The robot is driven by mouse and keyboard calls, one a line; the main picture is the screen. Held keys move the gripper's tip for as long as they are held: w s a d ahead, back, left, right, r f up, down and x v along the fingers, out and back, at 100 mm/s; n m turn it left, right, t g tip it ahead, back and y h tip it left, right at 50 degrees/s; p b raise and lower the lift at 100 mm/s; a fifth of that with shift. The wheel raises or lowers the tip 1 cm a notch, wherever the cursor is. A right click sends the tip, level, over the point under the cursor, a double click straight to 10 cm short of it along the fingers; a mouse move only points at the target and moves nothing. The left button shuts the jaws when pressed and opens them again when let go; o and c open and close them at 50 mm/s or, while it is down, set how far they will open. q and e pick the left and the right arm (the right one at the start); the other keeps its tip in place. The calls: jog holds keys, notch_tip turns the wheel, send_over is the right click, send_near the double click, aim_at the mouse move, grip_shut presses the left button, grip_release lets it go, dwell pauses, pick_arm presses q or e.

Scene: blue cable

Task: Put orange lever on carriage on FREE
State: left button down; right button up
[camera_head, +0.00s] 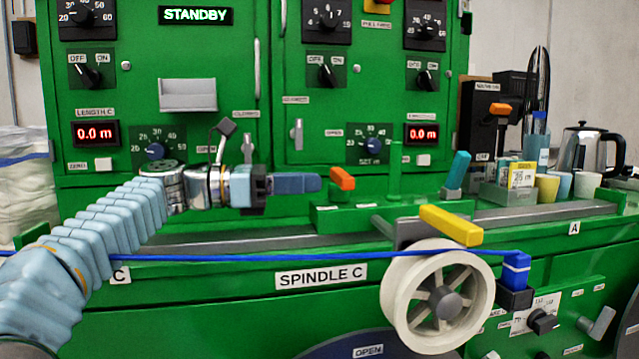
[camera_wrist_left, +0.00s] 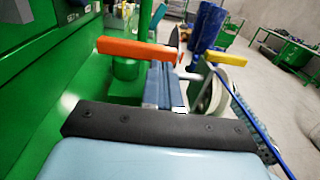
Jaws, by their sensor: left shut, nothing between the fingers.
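Small labels on the carriage are too small to read, so I cannot tell which setting the lever points to. My left gripper (camera_head: 318,183) is shut and empty, reaching in from the left at the lever's height. Its tips are just left of the lever; contact is unclear. In the left wrist view the orange lever (camera_wrist_left: 135,49) lies across, close to the tips of the blue fingers (camera_wrist_left: 163,80). My right gripper is not in view.
A yellow handle (camera_head: 450,226) sits above a cream wheel (camera_head: 438,295) at the front. A blue cable (camera_head: 250,257) runs across the front. A teal handle (camera_head: 457,170) stands right of the lever. Cups and a kettle (camera_head: 588,150) stand at the far right.

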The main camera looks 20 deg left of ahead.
aim_at(341, 184)
pick_arm(q)
jog(key=shift+x, duration=1.35)
jog(key=shift+s+d+n+t+y, duration=0.1)
jog(key=shift+d+n+t+y, duration=0.25)
jog(key=shift+n+t, duration=0.2)
jog(key=shift+d+n+t+y, duration=0.4)
jog(key=shift+n+t+y, duration=0.3)
jog(key=shift+t, duration=0.25)
jog(key=d+n+t+y, duration=0.1)
jog(key=n+t+y, duration=0.1)
jog(key=y, duration=0.1)
jog(key=shift+d+p, duration=0.15)
jog(key=shift+p, duration=0.25)
jog(key=shift+w+d, duration=0.15)
jog(key=shift+w, duration=0.05)
jog(key=shift+d, duration=0.15)
